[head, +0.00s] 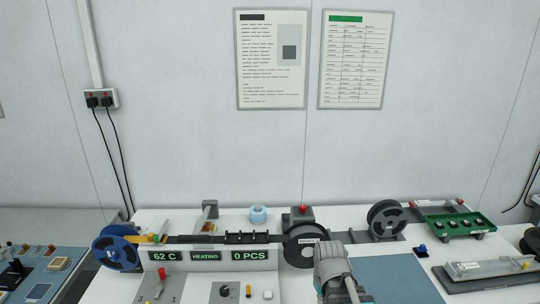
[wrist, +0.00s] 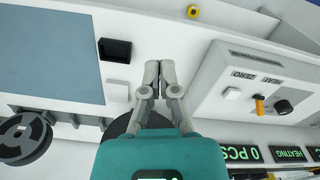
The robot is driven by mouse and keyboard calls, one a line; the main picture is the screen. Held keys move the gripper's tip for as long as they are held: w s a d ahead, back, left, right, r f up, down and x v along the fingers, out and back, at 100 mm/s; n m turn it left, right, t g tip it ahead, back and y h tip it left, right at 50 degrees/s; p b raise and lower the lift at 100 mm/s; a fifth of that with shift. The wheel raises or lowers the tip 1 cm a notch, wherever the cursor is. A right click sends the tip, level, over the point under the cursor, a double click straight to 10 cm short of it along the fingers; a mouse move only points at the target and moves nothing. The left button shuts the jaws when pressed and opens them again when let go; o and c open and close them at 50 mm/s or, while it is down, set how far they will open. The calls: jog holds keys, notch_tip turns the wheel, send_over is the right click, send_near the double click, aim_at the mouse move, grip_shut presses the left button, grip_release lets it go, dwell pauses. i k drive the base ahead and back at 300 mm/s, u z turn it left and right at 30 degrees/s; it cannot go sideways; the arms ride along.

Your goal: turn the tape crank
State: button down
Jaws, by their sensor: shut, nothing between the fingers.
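No crank handle can be made out for certain. A dark tape reel (head: 300,257) stands at the right end of the tape track (head: 240,238), partly hidden by my arm. A blue reel (head: 117,250) stands at the track's left end. In the wrist view my gripper (wrist: 152,66) is shut and empty, its fingertips together over the white surface beside the machine's sloped panel (wrist: 250,85). Part of a dark disc (wrist: 119,125) shows behind the fingers. In the head view the fingers are hidden by my arm.
The display (head: 205,255) reads 62 C, HEATING, 0 PCS. Another dark reel (head: 388,218) and a green tray (head: 455,221) stand to the right. The blue-grey mat (head: 393,278) is clear.

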aim_at(160, 289)
jog(key=u, duration=1.2)
jog(key=k, duration=0.35)
jog(key=u, duration=0.05)
